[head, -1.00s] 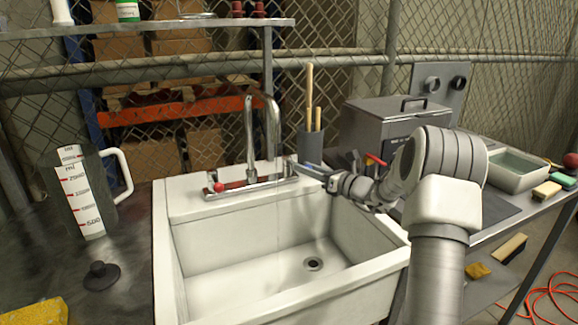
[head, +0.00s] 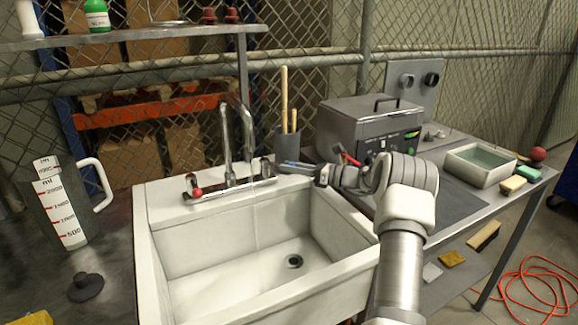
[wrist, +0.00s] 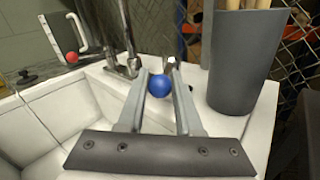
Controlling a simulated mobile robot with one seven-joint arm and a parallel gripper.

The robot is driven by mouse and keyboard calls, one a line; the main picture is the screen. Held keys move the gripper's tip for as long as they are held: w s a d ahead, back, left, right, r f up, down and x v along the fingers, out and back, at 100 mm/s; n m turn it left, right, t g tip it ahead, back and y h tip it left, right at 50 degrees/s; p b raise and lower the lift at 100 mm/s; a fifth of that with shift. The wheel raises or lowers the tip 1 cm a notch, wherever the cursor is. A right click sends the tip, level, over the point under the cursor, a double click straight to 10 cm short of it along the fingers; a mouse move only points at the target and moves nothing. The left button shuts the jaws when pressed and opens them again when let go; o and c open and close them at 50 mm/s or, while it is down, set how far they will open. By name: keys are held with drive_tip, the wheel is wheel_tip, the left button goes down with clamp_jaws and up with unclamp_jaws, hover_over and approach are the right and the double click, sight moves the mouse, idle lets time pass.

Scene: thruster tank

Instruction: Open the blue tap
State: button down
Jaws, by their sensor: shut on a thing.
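The blue tap knob (wrist: 159,86) is a round blue ball, at the right end of the chrome faucet (head: 229,184) on the back rim of the white sink (head: 160,215). In the wrist view it sits between the fingertips of my gripper (wrist: 160,88), and the fingers are shut on it. In the head view my gripper (head: 284,166) reaches the faucet's right end from the right, and its fingers hide the blue knob there. The red tap knob (head: 196,192) is at the faucet's left end, free of my gripper.
A grey holder with wooden handles (head: 288,146) stands close behind my gripper. A grey metal machine (head: 352,128) is to the right. A measuring jug (head: 60,205) and a black plunger-like stopper (head: 85,287) are left of the sink. The sink basin is empty of objects.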

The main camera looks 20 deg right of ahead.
drive_tip(key=shift+w+d, duration=0.1)
drive_tip(key=shift+d, duration=0.1)
idle(0.4)
drive_tip(key=c, duration=0.6)
unclamp_jaws()
drive_tip(key=p+v, duration=0.2)
drive_tip(key=v, duration=1.5)
drive_tip(key=shift+d+r, duration=0.1)
drive_tip(key=shift+d, duration=0.15)
